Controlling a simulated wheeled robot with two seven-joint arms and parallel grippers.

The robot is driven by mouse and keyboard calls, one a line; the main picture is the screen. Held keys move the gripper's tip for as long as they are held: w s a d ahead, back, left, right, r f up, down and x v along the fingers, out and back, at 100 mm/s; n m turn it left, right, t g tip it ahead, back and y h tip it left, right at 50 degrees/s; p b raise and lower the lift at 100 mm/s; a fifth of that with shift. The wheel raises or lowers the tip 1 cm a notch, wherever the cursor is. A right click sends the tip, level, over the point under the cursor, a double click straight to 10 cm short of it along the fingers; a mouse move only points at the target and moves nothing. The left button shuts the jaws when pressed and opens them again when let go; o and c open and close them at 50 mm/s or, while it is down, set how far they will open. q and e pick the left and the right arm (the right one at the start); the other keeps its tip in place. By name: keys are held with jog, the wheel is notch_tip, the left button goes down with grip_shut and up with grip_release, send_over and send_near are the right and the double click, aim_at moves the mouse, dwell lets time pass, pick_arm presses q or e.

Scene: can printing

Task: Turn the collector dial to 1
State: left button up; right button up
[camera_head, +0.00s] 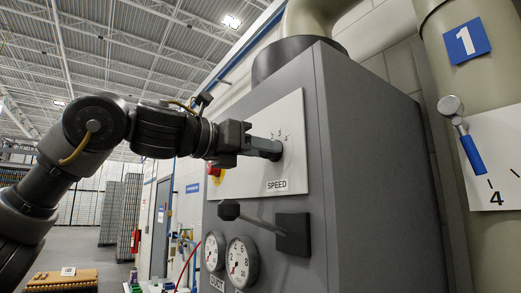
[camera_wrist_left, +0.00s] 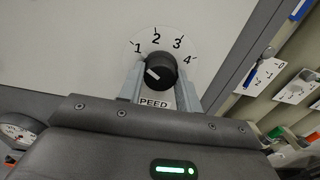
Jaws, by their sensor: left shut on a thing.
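The grey collector cabinet (camera_head: 365,170) carries a pale panel with the word SPEED and the numbers 1 to 4. In the left wrist view the black round dial (camera_wrist_left: 161,70) sits below the arc of numbers. A white mark on the dial lies at its left, lower side, below the 1; its exact pointing is hard to tell. My left gripper (camera_head: 275,149) reaches in from the left and is shut on the dial, with one finger on each side of it in the left wrist view (camera_wrist_left: 158,82). My right gripper is not in view.
A lever with a black knob (camera_head: 229,210) sticks out below the dial panel. Two round gauges (camera_head: 242,262) are under it. A red button (camera_head: 214,171) is behind my left gripper. A blue-handled lever (camera_head: 472,154) is on a pipe at right.

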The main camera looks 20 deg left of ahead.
pick_arm(q)
jog(key=shift+r, duration=0.15)
jog(key=o, duration=1)
jog(key=b+v, duration=0.4)
jog(key=v, duration=0.7)
